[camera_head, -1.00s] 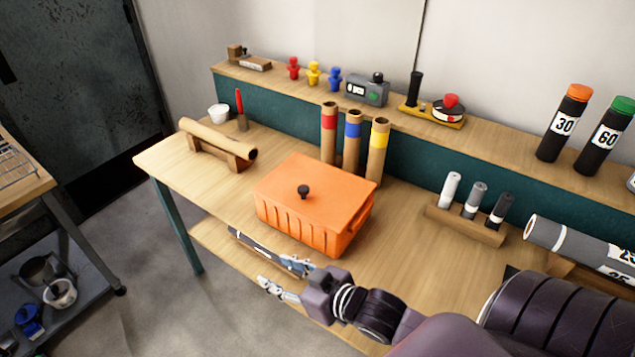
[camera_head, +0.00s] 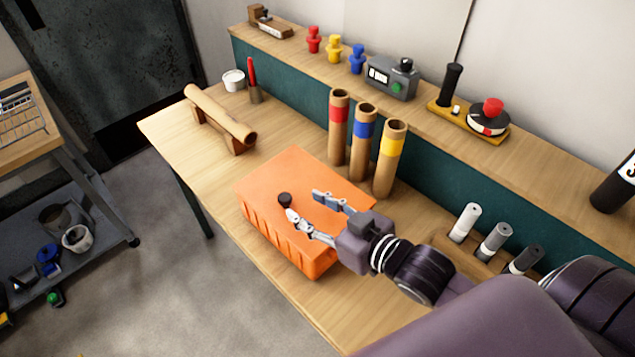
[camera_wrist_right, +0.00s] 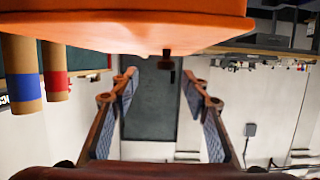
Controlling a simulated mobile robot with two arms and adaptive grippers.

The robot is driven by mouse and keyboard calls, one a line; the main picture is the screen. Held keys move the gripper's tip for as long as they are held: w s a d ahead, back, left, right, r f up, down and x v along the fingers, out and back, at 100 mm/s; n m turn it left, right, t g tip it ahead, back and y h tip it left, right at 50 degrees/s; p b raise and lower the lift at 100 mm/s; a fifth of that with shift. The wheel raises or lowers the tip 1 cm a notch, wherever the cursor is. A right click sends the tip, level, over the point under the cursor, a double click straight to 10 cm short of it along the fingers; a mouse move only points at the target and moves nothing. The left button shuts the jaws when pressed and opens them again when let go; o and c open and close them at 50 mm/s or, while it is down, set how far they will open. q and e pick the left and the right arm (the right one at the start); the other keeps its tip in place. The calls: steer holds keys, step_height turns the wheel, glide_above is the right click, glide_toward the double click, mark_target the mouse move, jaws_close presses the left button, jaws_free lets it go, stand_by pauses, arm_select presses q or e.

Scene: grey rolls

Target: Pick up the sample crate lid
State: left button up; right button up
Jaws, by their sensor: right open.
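The orange sample crate (camera_head: 282,241) sits on the wooden bench with its flat orange lid (camera_head: 290,170) on top. A small black knob (camera_head: 284,199) stands on the lid. My right gripper (camera_head: 305,204) is open and empty over the lid, with its fingertips just right of the knob. In the right wrist view, the lid (camera_wrist_right: 130,30) fills the top of the picture and the knob (camera_wrist_right: 167,63) shows ahead, between the two open fingers (camera_wrist_right: 164,88). I cannot tell whether a fingertip touches the knob. My left gripper is out of view.
Three cardboard tubes with red, blue and yellow bands (camera_head: 362,140) stand close behind the crate. A cardboard roll (camera_head: 220,115) lies on a wooden cradle at the left. Small rolls (camera_head: 493,242) stand in a holder at the right. The raised shelf (camera_head: 430,88) runs along the back.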

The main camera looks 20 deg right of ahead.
mark_target(286, 198)
steer(key=shift+w+a+f, duration=0.1)
steer(key=shift+w+a, duration=0.75)
steer(key=shift+a, duration=0.15)
steer(key=shift+w+f+p, duration=0.1)
steer(key=shift+w+p, duration=0.2)
steer(key=shift+p, duration=0.05)
steer(key=p+x, duration=0.1)
steer(key=x, duration=0.3)
steer(key=shift+w, duration=0.1)
steer(key=shift+w+f, duration=0.2)
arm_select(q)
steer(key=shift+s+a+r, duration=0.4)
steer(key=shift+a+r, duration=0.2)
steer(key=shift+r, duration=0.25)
arm_select(e)
steer(key=shift+c, duration=0.4)
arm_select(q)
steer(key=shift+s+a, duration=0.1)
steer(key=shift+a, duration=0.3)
arm_select(e)
jaws_close()
